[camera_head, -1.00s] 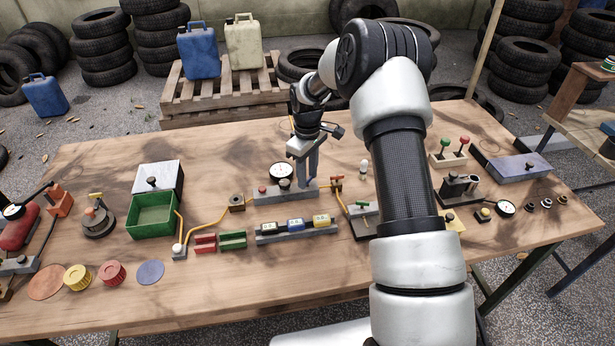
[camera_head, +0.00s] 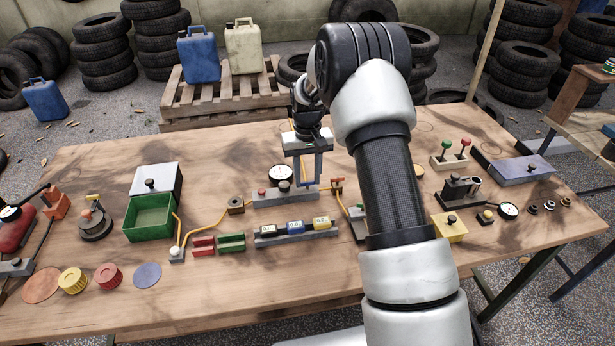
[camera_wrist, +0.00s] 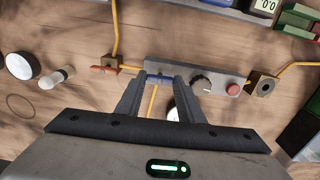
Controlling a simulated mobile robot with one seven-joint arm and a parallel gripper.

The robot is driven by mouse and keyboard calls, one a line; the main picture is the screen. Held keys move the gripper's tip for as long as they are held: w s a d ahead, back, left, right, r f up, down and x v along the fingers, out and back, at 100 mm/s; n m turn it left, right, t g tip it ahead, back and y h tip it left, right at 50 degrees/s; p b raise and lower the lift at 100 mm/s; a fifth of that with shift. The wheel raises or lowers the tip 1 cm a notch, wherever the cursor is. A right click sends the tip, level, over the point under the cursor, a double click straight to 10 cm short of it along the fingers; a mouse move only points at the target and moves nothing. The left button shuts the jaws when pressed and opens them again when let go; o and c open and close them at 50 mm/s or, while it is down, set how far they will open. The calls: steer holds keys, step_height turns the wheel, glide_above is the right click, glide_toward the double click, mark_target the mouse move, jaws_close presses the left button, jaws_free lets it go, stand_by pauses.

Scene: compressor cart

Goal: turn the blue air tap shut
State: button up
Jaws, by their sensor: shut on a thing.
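The blue air tap (camera_wrist: 160,80) shows in the wrist view as a small blue piece between my fingertips, at one end of a grey block (camera_wrist: 218,82). My gripper (camera_wrist: 160,84) is shut on it. In the head view my gripper (camera_head: 309,184) points down onto the same grey block (camera_head: 272,198), and its fingers hide the tap. Most of the tap's handle is covered, so its exact angle is hard to tell. A red knob (camera_wrist: 233,89) and a black knob (camera_wrist: 201,83) sit on the block beside the right finger.
A small orange-red tap (camera_head: 337,181) on the yellow line stands close to the right of my gripper. A white gauge (camera_head: 280,172) stands behind the block. A rack with three displays (camera_head: 297,233) lies in front. A green bin (camera_head: 150,217) is farther left.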

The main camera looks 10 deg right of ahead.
stand_by(0.4)
steer(key=o, duration=1.1)
steer(key=shift+c, duration=0.2)
step_height(320, 180, up, 18)
steer(key=p, duration=0.1)
steer(key=shift+f, duration=0.25)
